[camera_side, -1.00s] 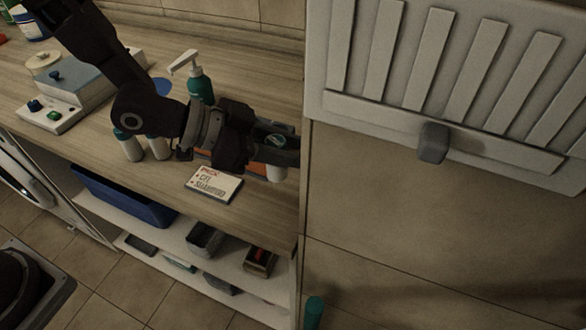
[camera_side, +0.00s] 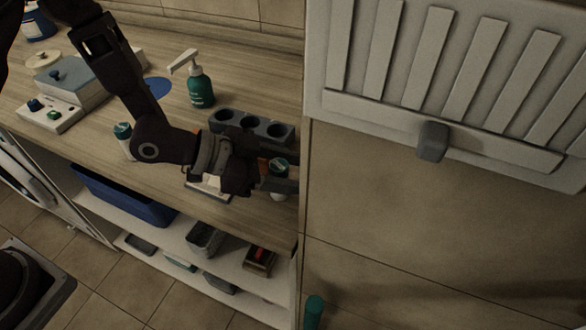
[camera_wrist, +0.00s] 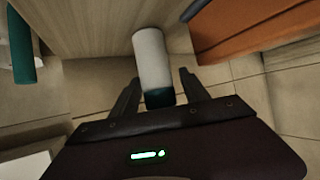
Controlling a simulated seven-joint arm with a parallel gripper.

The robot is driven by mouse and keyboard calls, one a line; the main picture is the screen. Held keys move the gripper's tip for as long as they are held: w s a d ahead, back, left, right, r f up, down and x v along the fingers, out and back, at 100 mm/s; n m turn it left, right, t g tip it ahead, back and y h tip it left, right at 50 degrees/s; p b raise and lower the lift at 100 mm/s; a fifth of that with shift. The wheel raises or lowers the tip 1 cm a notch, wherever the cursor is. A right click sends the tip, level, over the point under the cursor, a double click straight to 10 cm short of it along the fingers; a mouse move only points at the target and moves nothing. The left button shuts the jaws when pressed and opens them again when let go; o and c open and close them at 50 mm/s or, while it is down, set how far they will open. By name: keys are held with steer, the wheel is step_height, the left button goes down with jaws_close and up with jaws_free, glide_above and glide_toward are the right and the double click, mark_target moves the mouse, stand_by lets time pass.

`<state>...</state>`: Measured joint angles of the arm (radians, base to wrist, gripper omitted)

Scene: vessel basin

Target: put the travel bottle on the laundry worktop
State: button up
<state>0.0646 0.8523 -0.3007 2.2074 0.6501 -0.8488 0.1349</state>
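The travel bottle, white with a teal-green cap, shows at my gripper (camera_side: 280,174) in the side view, its cap (camera_side: 278,164) between the dark fingers and its white body (camera_side: 278,197) below. In the wrist view the white body (camera_wrist: 152,57) extends away from my gripper (camera_wrist: 159,88), with the teal cap between the two fingers. The fingers appear shut on the bottle, though the contact is partly hidden. The bottle is above the front right part of the wooden laundry worktop (camera_side: 240,212). I cannot tell whether its base touches the wood.
A grey holder (camera_side: 250,128) with round holes stands behind my gripper. A teal pump bottle (camera_side: 200,88) stands farther back. A card (camera_side: 210,190) is partly covered by my arm. Another white bottle (camera_side: 124,142) stands left. A tall wall panel (camera_side: 400,220) borders the worktop's right end.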

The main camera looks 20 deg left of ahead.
steer(key=shift+r, duration=0.1)
steer(key=v, duration=1.2)
steer(key=s+a+r+n+t+y, duration=0.1)
steer(key=a+r+n+y, duration=0.3)
steer(key=a, duration=0.4)
steer(key=s+a+r+n+t+y, duration=0.1)
steer(key=a+r+n+y, duration=0.15)
steer(key=a+y, duration=0.45)
steer(key=s+r+n+g, duration=0.1)
steer(key=s+r+n, duration=0.1)
steer(key=s, duration=0.6)
steer(key=s+r+n+g, duration=0.2)
steer(key=s+r, duration=0.1)
steer(key=s, duration=0.5)
steer(key=shift+a+r+n+h, duration=0.15)
steer(key=shift+a+n+h, duration=0.2)
steer(key=shift+h, duration=0.05)
